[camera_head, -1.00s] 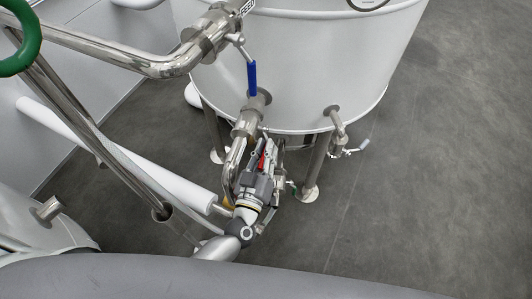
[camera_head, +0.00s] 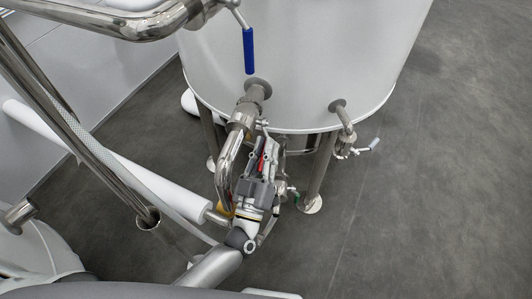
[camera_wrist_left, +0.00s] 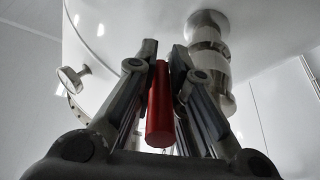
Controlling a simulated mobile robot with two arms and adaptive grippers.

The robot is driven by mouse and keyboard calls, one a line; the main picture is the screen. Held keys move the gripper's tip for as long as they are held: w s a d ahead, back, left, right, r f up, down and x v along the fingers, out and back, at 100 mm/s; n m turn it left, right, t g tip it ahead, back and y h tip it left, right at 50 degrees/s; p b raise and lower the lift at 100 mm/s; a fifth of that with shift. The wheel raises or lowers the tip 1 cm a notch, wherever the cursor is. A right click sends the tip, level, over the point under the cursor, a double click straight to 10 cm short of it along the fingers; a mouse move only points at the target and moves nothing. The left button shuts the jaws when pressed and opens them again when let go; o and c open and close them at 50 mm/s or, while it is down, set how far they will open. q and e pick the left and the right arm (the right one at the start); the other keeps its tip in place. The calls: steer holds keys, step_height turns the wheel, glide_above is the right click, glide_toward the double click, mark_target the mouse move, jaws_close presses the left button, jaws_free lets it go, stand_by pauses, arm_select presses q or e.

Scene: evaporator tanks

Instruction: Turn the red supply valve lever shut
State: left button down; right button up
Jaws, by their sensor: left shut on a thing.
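The red supply valve lever (camera_wrist_left: 160,108) stands between the fingers of my left gripper (camera_wrist_left: 162,65) in the left wrist view, its rounded end toward the camera. The fingers are shut on it. In the head view only a small red piece of the lever (camera_head: 262,163) shows, beside my left gripper (camera_head: 264,152), under the tank's pipe outlet. The gripper hides most of the valve body. My right gripper is not in view.
A white tank (camera_head: 300,65) on metal legs stands ahead. A blue-handled valve (camera_head: 249,50) is above the gripper, and a small side valve (camera_head: 349,148) is to the right. Steel pipes (camera_head: 75,120) run at left. The grey floor (camera_head: 440,170) at right is clear.

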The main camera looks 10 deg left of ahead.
arm_select(q)
steer(key=shift+f, duration=0.2)
steer(key=c, duration=1.7)
jaws_free()
steer(key=shift+s+f, duration=0.45)
steer(key=v, duration=1)
steer(key=shift+s+a+r, duration=0.15)
steer(key=shift+s+r, duration=0.05)
steer(key=shift+s, duration=0.3)
